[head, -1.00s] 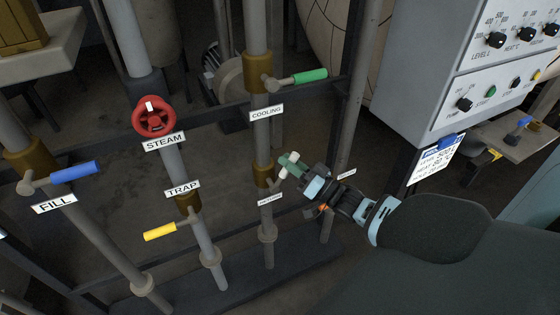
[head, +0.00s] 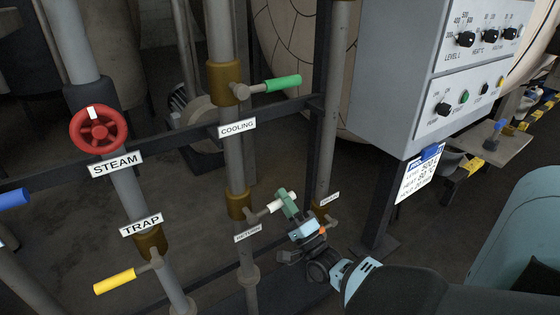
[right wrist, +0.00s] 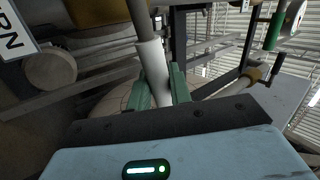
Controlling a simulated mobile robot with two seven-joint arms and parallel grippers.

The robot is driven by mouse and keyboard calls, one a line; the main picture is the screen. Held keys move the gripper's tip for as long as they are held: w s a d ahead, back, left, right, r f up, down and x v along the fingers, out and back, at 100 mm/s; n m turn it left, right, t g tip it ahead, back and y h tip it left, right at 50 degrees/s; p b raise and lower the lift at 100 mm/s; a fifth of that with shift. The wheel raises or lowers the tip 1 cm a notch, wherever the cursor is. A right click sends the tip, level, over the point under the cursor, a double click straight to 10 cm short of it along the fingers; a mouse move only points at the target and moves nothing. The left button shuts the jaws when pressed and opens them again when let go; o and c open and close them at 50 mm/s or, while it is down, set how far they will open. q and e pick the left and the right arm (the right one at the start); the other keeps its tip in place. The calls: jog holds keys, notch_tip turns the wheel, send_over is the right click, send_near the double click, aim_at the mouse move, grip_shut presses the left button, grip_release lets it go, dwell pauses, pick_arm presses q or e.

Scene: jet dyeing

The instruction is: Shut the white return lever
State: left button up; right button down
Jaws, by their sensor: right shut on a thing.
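The white return lever (head: 274,207) sticks out to the right from a brass valve (head: 238,205) above the RETURN label (head: 248,232), tilted slightly upward. My right gripper (head: 288,203) is shut on the lever's outer part, with its green fingers around the white handle. In the right wrist view the white lever (right wrist: 150,62) runs down between the two green fingers (right wrist: 160,92). The lever's far end is partly hidden by the fingers. My left gripper is not in view.
The green COOLING lever (head: 283,84) is above on the same pipe. The DRAIN label (head: 329,199) and its pipe stand close to the right of my gripper. The red STEAM wheel (head: 98,129) and yellow TRAP lever (head: 115,281) are left. A control cabinet (head: 400,75) stands at right.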

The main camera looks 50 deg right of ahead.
jog(key=f+m+h+b, duration=0.1)
jog(key=m+h, duration=0.1)
jog(key=shift+f+m, duration=0.2)
jog(key=shift+m, duration=0.1)
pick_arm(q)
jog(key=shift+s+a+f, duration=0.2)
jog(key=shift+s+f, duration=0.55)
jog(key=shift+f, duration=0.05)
pick_arm(e)
jog(key=shift+f+m+h, duration=0.1)
jog(key=shift+m+h, duration=0.2)
jog(key=shift+m, duration=0.2)
jog(key=c, duration=1.3)
grip_release()
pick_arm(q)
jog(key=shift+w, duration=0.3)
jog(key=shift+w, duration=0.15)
pick_arm(e)
jog(key=shift+s, duration=0.1)
